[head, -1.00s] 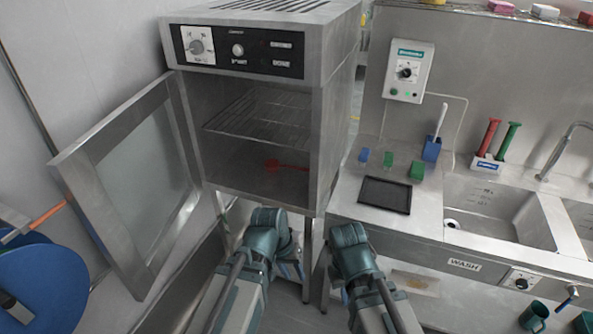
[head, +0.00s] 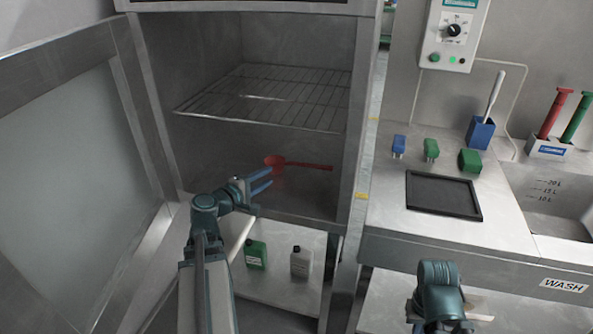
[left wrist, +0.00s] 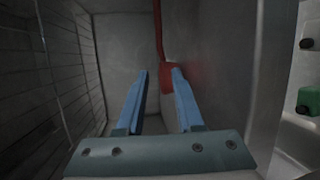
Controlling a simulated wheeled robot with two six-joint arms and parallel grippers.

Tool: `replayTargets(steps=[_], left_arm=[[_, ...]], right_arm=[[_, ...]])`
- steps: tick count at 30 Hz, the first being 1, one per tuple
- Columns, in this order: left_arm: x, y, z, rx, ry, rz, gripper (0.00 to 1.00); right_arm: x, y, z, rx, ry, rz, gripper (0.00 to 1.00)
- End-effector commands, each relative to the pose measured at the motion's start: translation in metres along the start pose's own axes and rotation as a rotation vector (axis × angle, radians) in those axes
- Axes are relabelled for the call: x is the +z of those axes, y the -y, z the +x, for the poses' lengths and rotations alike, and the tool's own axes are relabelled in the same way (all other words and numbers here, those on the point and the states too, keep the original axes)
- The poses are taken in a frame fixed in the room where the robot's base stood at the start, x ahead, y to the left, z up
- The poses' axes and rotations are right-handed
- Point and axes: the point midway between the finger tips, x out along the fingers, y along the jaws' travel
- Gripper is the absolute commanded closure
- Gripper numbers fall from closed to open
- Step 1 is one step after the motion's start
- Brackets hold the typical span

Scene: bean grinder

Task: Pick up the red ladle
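The red ladle (head: 305,165) lies on the floor of the open steel cabinet, below the wire rack, its bowl to the left and handle to the right. My left gripper (head: 271,178) is inside the cabinet opening, open and empty, just in front of the ladle's bowl. In the left wrist view, the ladle's bowl (left wrist: 170,76) shows just beyond the right blue fingertip, partly hidden by it. Its handle runs up out of the picture. The two fingers of the left gripper (left wrist: 158,76) stand apart. My right arm shows at the bottom right; its fingers do not show.
The wire rack (head: 265,98) spans the cabinet above the ladle. The cabinet door (head: 75,150) stands open at left.

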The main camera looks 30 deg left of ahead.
Motion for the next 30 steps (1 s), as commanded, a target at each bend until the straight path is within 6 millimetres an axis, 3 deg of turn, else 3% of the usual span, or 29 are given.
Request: replayTargets(steps=[5, 18, 30], left_arm=[[-0.002, -0.001, 0.003, 0.004, -0.004, -0.004, 0.64], [-0.002, 0.0, 0.077, 0.002, -0.002, -0.002, 0.64], [0.0, 0.0, 0.089, 0.002, -0.002, -0.002, 0.64]], right_arm=[[0.0, 0.0, 0.001, 0.0, 0.0, 0.0, 1.0], [-0.001, 0.001, 0.015, 0.0, 0.0, 0.0, 1.0], [-0.001, 0.002, 0.017, 0.0, 0.0, 0.0, 1.0]])
